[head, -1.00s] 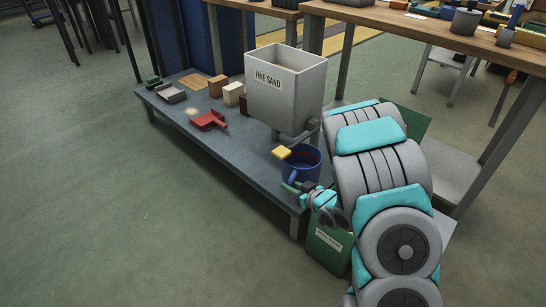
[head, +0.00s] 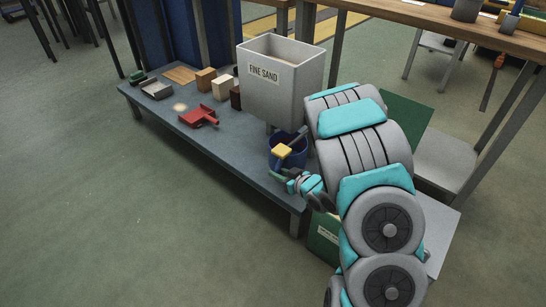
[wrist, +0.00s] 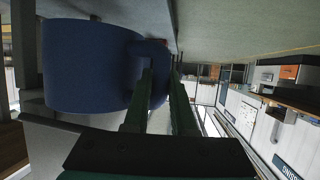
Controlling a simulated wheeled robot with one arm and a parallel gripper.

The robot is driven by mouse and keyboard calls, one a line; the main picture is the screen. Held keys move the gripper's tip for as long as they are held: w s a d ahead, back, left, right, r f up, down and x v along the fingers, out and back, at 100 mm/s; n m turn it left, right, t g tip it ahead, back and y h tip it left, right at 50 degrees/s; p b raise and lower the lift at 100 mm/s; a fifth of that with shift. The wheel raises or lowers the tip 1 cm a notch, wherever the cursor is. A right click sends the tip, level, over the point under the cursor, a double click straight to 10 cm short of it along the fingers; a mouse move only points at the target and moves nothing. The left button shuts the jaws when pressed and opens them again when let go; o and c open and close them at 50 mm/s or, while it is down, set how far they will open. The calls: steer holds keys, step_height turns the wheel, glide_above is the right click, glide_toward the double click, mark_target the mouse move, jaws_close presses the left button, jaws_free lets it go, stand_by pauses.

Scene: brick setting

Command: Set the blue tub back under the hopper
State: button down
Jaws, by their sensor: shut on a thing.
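The blue tub (head: 300,157) is at the right end of the low grey bench, close to the hopper's outlet. The light grey hopper (head: 284,92), labelled FINE SAND, stands above the bench. A yellow-ended lever (head: 282,151) shows in front of the tub's rim. My gripper (head: 281,175) is at the tub's near side, shut on its handle. In the wrist view the tub (wrist: 85,65) fills the left, with its handle between the green fingers (wrist: 160,85). My arm covers the tub's right side. I cannot tell whether its base touches the bench.
On the bench (head: 225,150) are a red dustpan-like scoop (head: 198,118), several small blocks (head: 205,80) and a grey tray (head: 157,90). A green bin (head: 325,238) stands on the floor by the bench's right end. A wooden table (head: 430,25) is behind. The floor at left is clear.

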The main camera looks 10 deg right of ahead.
steer(key=shift+f+b, duration=2.25)
steer(key=shift+f, duration=0.95)
steer(key=w+b, duration=0.1)
steer(key=w, duration=0.4)
steer(key=w+f, duration=0.1)
steer(key=w, duration=0.4)
steer(key=w+b, duration=0.1)
steer(key=w, duration=0.5)
steer(key=shift+a+f+b, duration=0.35)
steer(key=shift+f, duration=1.85)
steer(key=c, duration=0.7)
jaws_free()
steer(key=shift+c, duration=0.2)
steer(key=shift+r, duration=0.2)
